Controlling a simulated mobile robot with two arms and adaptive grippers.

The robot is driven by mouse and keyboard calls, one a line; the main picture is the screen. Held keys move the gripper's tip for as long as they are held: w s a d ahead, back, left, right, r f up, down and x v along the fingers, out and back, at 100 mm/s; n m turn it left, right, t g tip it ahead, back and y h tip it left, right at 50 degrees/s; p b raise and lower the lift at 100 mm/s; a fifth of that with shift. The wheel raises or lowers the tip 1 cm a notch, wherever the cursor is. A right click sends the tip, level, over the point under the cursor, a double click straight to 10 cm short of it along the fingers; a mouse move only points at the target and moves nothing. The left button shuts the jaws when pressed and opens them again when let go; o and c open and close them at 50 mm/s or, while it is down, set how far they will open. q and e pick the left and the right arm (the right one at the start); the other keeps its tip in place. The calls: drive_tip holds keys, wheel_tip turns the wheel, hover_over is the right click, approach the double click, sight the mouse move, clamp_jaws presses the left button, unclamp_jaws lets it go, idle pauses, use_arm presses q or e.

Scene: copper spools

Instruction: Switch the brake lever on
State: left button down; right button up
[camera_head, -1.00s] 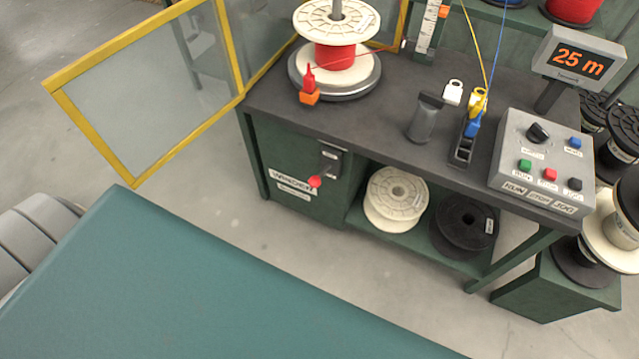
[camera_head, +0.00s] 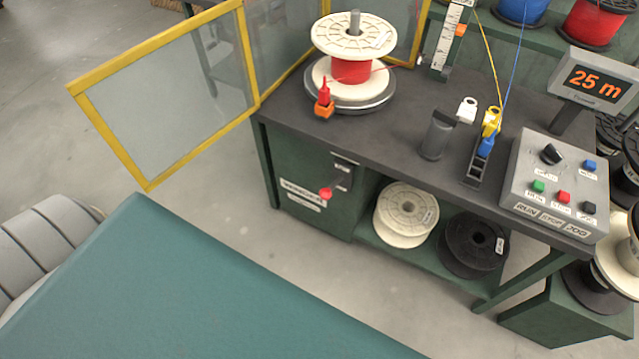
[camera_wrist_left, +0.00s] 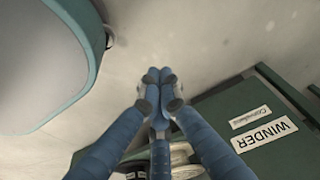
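The lever (camera_head: 326,193) with a red knob sticks out from a dark plate on the front of the green winder cabinet (camera_head: 300,216). Its knob hangs low, down and left of the plate; its label is too small to read in the head view. My left gripper (camera_wrist_left: 159,76) shows in the left wrist view with its blue fingertips together and nothing between them. The cabinet's WINDER label (camera_wrist_left: 265,135) is to its lower right there, apart from the fingers. The lever is not seen in that view. Neither gripper shows in the head view.
An open yellow-framed guard panel (camera_head: 165,95) juts out left of the bench. A white spool (camera_head: 406,214) and a black spool (camera_head: 473,245) sit on the lower shelf right of the lever. A control box (camera_head: 556,185) stands on the bench. Bare floor lies before the cabinet.

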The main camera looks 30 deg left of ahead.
use_arm(q)
drive_tip(key=w+a+r+n+t, duration=0.2)
drive_tip(key=w+a+r, duration=0.1)
drive_tip(key=w+r, duration=0.65)
drive_tip(key=w+a+r+n+t, duration=0.1)
drive_tip(key=w+a+r+t, duration=0.15)
drive_tip(key=w+r, duration=1)
drive_tip(key=r, duration=0.4)
drive_tip(key=w+d+r+t+h+p, duration=0.1)
drive_tip(key=w+r, duration=0.3)
drive_tip(key=r, duration=0.3)
drive_tip(key=w+d+r+n+t, duration=0.1)
drive_tip(key=w+r, duration=0.3)
drive_tip(key=r, duration=0.2)
drive_tip(key=shift+r+h, duration=0.3)
drive_tip(key=shift+r, duration=0.1)
drive_tip(key=shift+t, duration=0.25)
hover_over(333, 187)
drive_tip(key=s+a, duration=0.3)
drive_tip(key=s, duration=0.1)
wheel_tip(333, 187, down, 10)
